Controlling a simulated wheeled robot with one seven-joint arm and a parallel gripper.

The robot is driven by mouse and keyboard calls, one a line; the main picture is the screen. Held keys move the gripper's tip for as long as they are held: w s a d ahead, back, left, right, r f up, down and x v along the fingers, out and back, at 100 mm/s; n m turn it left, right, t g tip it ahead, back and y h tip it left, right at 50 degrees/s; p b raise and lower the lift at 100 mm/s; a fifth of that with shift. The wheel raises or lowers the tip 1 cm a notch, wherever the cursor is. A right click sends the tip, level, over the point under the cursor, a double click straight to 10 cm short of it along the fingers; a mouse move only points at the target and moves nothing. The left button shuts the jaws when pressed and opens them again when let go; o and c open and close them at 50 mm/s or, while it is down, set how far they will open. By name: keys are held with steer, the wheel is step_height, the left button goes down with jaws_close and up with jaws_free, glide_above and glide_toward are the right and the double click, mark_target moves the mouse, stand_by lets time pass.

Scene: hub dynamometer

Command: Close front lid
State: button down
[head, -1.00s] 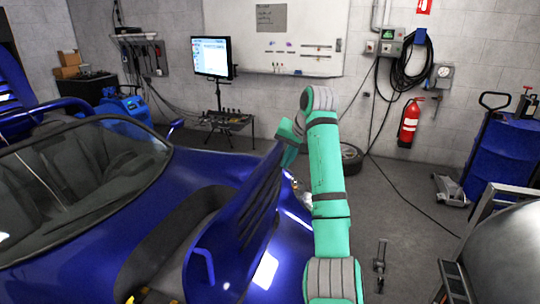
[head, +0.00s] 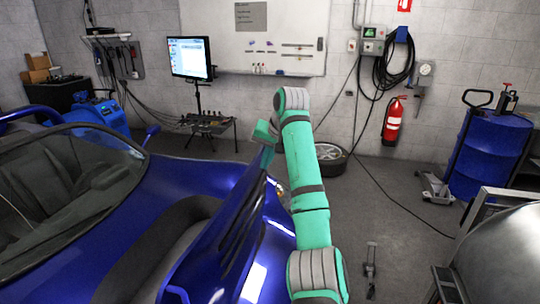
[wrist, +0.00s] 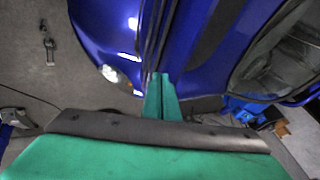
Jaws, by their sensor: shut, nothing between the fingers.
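The front lid (head: 232,235) of the blue car (head: 183,185) stands raised and tilted, with the dark front opening (head: 160,245) to its left. It also shows at the top of the wrist view (wrist: 158,35). My gripper (head: 264,143) is at the far upper edge of the lid in the head view. In the wrist view my gripper (wrist: 160,78) is shut and empty, its green fingers together with their tips at the lid's edge. I cannot tell for sure whether they touch it. My forearm hides part of the floor right of the lid.
A tyre (head: 331,159) lies on the floor behind my arm. A blue drum (head: 488,150) on a trolley and a large rounded metal machine (head: 505,255) stand at the right. A small tool stand (head: 371,262) is on the floor between. Open floor lies right of my arm.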

mark_target(251, 178)
steer(key=shift+w+a+f, duration=0.5)
steer(key=shift+a+f, duration=0.15)
steer(key=shift+f, duration=0.3)
steer(key=shift+w+a+f, duration=0.55)
steer(key=shift+a+f, duration=0.1)
steer(key=shift+f, duration=0.25)
steer(key=shift+w+a+f, duration=0.5)
steer(key=shift+a+f, duration=0.15)
steer(key=shift+f, duration=0.3)
steer(key=shift+a, duration=0.15)
